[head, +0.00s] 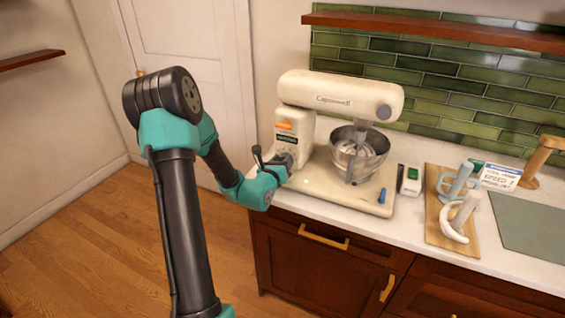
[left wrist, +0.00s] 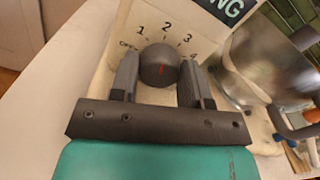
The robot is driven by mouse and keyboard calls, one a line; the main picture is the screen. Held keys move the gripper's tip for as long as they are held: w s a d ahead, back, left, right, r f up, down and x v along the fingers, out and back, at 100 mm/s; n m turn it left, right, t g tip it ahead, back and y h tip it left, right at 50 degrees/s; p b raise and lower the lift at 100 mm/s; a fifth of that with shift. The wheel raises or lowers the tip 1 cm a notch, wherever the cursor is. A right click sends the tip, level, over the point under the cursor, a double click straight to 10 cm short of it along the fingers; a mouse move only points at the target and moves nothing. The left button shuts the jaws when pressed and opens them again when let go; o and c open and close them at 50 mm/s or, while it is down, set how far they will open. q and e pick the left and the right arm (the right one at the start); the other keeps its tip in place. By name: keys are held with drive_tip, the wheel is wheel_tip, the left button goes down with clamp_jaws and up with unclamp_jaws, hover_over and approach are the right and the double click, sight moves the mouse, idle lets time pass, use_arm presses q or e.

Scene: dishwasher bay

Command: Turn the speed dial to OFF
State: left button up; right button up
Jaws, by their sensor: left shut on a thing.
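The cream stand mixer (head: 335,95) stands on the counter against the green tile wall. Its round dark grey speed dial (left wrist: 159,66) shows in the left wrist view, with OFF, 1, 2, 3 and 4 printed in an arc around its far side. The dial has a short red mark on its face; which label it points to is hard to tell. My left gripper (left wrist: 160,84) has one finger on each side of the dial and is shut on it. In the head view the left gripper (head: 282,164) reaches the lower front of the mixer column and mostly hides the dial.
A steel bowl (head: 358,153) sits under the mixer head. An orange lever (head: 284,125) is on the column above the dial. A small green-and-white box (head: 411,180) and a wooden board (head: 436,227) with attachments lie to the right.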

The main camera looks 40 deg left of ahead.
use_arm(q)
drive_tip(key=shift+n, duration=1.3)
drive_tip(key=o, duration=0.9)
